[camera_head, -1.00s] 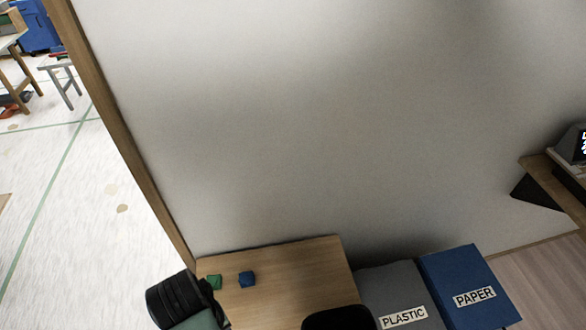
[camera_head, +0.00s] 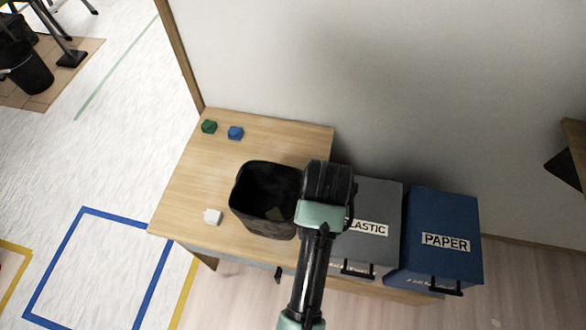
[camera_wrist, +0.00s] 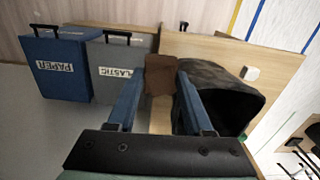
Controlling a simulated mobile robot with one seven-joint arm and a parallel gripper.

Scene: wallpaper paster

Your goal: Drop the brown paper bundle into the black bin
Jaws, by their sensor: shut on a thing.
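The brown paper bundle (camera_wrist: 161,74) shows in the wrist view between the tips of the two blue fingers of my gripper (camera_wrist: 161,82), which is shut on it. In the head view my wrist hides the fingers and the bundle. The black bin (camera_head: 248,222) stands open on the wooden table, just left of my wrist (camera_head: 327,185). In the wrist view the bin (camera_wrist: 222,76) is right of the bundle, partly behind my right finger. A small patch shows inside the bin in the head view; I cannot tell what it is.
A green block (camera_head: 209,127), a blue block (camera_head: 235,133) and a white block (camera_head: 212,217) lie on the wooden table (camera_head: 190,180). The grey PLASTIC box (camera_head: 385,200) and the blue PAPER box (camera_head: 445,215) stand to the right. A pale wall rises behind.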

